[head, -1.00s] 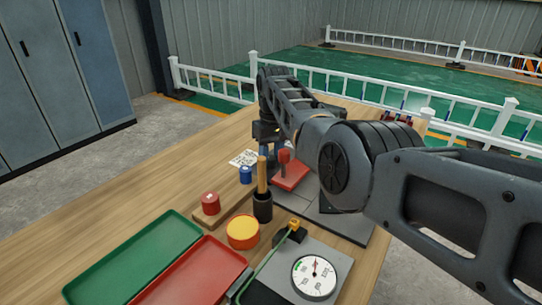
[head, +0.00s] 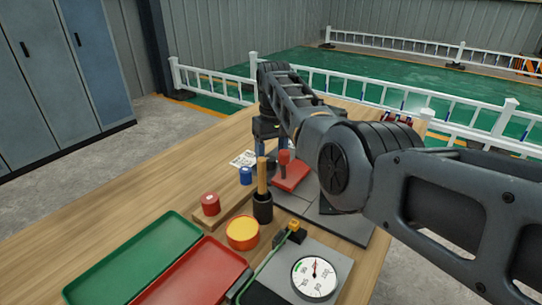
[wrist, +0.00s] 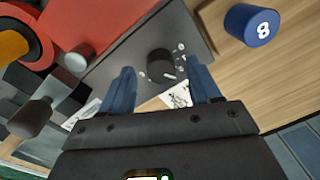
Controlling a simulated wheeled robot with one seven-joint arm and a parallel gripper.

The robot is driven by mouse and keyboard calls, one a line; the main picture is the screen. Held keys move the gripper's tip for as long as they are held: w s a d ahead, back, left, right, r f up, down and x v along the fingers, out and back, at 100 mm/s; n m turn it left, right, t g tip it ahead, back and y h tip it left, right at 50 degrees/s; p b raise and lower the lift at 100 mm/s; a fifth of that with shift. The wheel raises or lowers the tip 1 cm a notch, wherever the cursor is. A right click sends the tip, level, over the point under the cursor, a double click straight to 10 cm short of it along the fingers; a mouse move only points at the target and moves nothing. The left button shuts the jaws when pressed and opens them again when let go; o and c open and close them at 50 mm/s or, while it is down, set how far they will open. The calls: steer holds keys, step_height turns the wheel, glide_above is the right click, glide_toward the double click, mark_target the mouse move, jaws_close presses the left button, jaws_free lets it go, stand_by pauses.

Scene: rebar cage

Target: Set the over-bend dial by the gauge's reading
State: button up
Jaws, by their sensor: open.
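The over-bend dial is a black round knob (wrist: 160,63) with a pale pointer mark, on a grey panel with small pale marks around it. In the wrist view it lies between and beyond the blue fingertips of my gripper (wrist: 163,82), which is open and empty. In the head view my gripper (head: 267,150) hangs beyond the red block, and the dial cannot be made out there. The gauge (head: 314,278) has a round white face, a green band and a red needle, on a grey plate at the front. Its exact reading is too small to tell.
A blue can marked 8 (wrist: 250,25) stands near the panel. A printed card (head: 242,159) lies on the table. A black cup with a wooden handle (head: 262,205), a yellow-topped red round container (head: 242,232), a green tray (head: 135,262) and a red tray (head: 195,277) are nearer.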

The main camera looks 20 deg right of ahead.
mark_target(272, 158)
step_height(272, 158, up, 6)
steer(key=shift+d+r, duration=0.15)
steer(key=shift+r, duration=0.1)
stand_by(0.4)
